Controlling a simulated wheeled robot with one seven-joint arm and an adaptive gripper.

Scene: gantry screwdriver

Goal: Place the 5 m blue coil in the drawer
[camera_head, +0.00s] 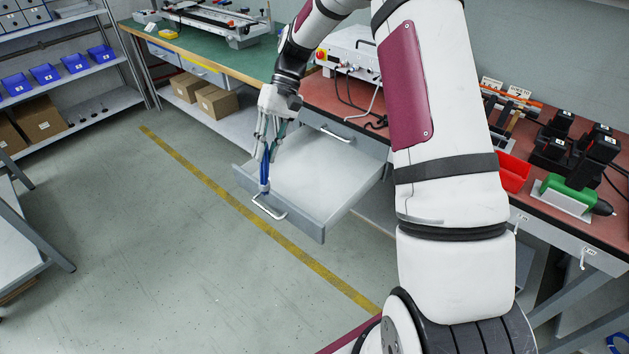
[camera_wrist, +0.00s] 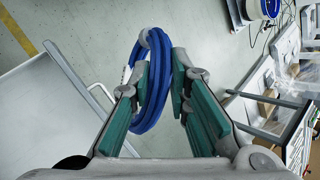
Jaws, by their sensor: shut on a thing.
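My gripper (camera_head: 266,150) is shut on a blue coil (camera_head: 265,172), which hangs from the fingers. In the wrist view the coil (camera_wrist: 152,85) is a bundle of blue loops between the green-padded fingers (camera_wrist: 165,85). The grey drawer (camera_head: 318,225) is pulled out from under the red-topped bench, and its visible inside is empty. In the head view the coil overlaps the drawer's front-left part near the handle. In the wrist view the drawer (camera_wrist: 35,110) lies left of the coil. The coil's height over the drawer is hard to tell.
The red-topped bench (camera_head: 330,98) carries a white device (camera_head: 352,52) with cables. A green-topped bench (camera_head: 240,58) stands behind, with cardboard boxes (camera_head: 217,103) below. Another blue coil (camera_head: 618,343) shows at the bottom right. The floor (camera_head: 150,240) before the drawer is clear.

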